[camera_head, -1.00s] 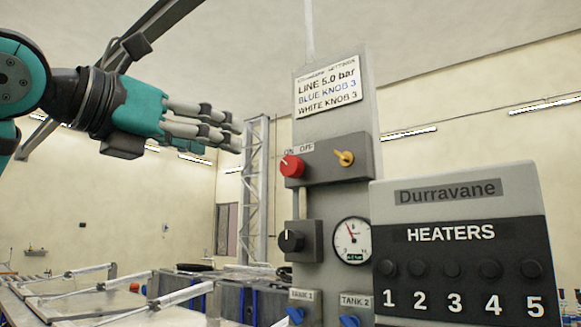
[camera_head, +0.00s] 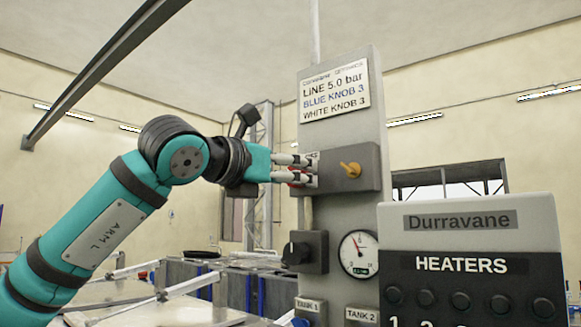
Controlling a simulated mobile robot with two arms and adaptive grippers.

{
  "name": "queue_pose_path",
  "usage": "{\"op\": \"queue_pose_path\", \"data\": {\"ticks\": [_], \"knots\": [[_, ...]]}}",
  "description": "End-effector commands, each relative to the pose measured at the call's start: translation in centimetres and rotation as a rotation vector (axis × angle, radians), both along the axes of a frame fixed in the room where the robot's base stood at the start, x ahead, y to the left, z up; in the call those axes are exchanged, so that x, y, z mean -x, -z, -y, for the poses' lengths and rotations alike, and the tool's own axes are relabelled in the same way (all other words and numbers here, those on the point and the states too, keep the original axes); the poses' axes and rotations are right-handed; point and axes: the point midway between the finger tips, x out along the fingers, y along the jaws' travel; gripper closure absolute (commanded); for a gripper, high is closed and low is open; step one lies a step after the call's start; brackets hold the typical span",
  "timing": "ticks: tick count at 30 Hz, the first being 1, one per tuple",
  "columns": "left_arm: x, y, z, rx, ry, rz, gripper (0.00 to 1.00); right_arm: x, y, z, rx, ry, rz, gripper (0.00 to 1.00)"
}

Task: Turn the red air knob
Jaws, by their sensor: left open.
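The red air knob (camera_head: 298,184) sits on the left of a grey switch box on the upright grey panel. It is mostly hidden behind the fingers of my left gripper (camera_head: 308,169), with only bits of red showing. My left gripper is open, its two fingers pointing right, one above the other, over the knob. I cannot tell whether they touch it. The ON/OFF label by the knob is largely covered. My right gripper is not in view.
A yellow lever (camera_head: 350,170) is right of the fingers on the same box. Below are a black knob (camera_head: 296,253) and a pressure gauge (camera_head: 359,253). The HEATERS box (camera_head: 470,265) stands in front at lower right. A sign (camera_head: 335,92) is above.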

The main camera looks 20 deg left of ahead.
Motion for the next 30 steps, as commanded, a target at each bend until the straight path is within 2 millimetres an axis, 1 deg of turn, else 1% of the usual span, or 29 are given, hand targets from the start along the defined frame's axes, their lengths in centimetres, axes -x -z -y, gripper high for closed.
{"op": "queue_pose_path", "data": {"ticks": [3, 11, 21, 24, 30], "knots": [[-0.51, 0.00, 0.22, 0.000, 0.001, -0.001, 0.38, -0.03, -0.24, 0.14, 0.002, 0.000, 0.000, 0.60], [-0.58, 0.07, 0.25, 0.000, 0.001, 0.000, 0.38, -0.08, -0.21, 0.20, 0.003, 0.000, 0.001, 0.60], [-0.54, 0.04, 0.24, 0.000, 0.001, 0.000, 0.83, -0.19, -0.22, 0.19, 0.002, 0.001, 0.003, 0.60], [-0.54, 0.03, 0.23, 0.000, 0.001, 0.000, 0.94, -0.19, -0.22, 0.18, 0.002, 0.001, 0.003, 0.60], [-0.54, 0.03, 0.22, -0.014, 0.001, 0.005, 0.94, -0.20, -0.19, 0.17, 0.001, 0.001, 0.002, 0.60]]}}
